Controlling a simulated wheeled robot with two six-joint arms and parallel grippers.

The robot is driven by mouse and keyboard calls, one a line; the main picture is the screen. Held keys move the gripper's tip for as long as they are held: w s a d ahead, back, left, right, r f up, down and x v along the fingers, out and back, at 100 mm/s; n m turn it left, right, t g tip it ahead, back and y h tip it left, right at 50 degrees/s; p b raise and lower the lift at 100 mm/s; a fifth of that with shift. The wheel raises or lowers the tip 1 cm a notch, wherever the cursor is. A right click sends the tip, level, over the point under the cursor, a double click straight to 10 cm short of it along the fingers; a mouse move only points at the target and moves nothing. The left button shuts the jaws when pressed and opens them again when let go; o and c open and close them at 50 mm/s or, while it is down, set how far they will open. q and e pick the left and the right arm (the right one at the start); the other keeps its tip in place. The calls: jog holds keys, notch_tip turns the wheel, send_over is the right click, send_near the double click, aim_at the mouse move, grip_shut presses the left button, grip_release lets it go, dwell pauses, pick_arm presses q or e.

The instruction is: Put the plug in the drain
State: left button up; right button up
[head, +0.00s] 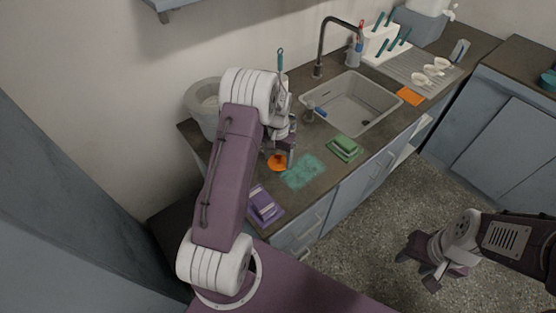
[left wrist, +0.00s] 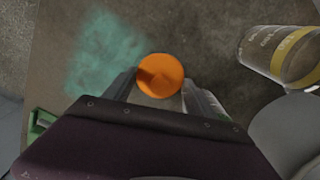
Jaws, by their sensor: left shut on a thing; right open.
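An orange round plug (head: 277,162) is at the counter near its left end, beside a teal patch. My left gripper (head: 284,160) is shut on it. In the left wrist view the plug (left wrist: 160,75) sits between the two fingertips (left wrist: 160,88); I cannot tell whether it touches the counter. My right gripper (head: 424,268) is open and empty over the floor at the lower right.
A purple brush or sponge (head: 263,205) is at the counter's near end. A tall dark tap (head: 320,50) rises behind the basin. A jar (left wrist: 278,55) stands near the left gripper.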

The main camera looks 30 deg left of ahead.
aim_at(278, 156)
pick_arm(q)
notch_tip(278, 156, up, 4)
jog(key=shift+r, duration=0.1)
jog(key=shift+c, duration=0.2)
jog(key=w+d+r+p, duration=0.1)
jog(key=w+d+r, duration=0.5)
jog(key=w, duration=0.4)
jog(key=shift+r+p, duration=0.35)
jog(key=shift+r, duration=0.05)
